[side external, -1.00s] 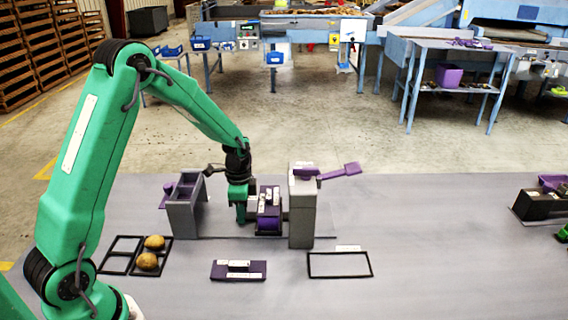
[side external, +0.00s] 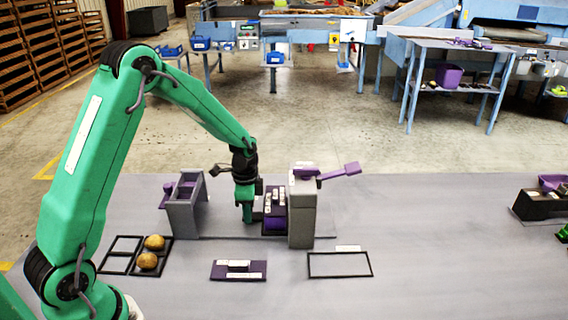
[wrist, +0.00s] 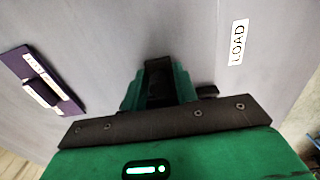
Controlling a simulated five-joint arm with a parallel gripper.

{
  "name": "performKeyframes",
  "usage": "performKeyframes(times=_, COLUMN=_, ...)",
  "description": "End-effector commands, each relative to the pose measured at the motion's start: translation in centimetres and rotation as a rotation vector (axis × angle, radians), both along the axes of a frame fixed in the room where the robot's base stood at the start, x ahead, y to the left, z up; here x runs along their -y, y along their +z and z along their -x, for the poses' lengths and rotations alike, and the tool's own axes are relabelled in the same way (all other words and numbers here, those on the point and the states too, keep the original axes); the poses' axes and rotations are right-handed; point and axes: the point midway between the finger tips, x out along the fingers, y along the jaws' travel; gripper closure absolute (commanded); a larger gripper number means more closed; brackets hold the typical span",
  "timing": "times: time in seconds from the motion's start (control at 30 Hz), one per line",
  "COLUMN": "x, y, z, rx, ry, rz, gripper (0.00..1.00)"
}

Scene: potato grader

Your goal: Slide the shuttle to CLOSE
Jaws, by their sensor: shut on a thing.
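The shuttle (side external: 274,221) is a dark and purple block with white labels on top. It stands close against the left side of the tall grey post (side external: 303,215), with no clear gap visible. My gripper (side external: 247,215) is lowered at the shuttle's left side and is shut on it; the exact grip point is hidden. In the wrist view the green and black jaws (wrist: 159,82) are together, and the shuttle body cannot be made out. A LOAD label (wrist: 238,42) lies on the grey surface there.
A grey gate-like stand (side external: 186,218) is on the left. A purple plate with a small block (side external: 238,276) lies in front. Two potatoes (side external: 151,251) sit in a black frame; an empty frame (side external: 340,276) lies right.

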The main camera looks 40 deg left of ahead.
Motion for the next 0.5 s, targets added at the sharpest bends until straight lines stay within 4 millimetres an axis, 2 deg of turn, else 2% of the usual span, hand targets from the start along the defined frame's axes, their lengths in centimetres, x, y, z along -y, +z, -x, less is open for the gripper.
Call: performKeyframes(times=0.5, x=1.6, y=0.1, z=-1.7, rx=0.004, ry=-0.002, rz=-0.001, gripper=0.86)
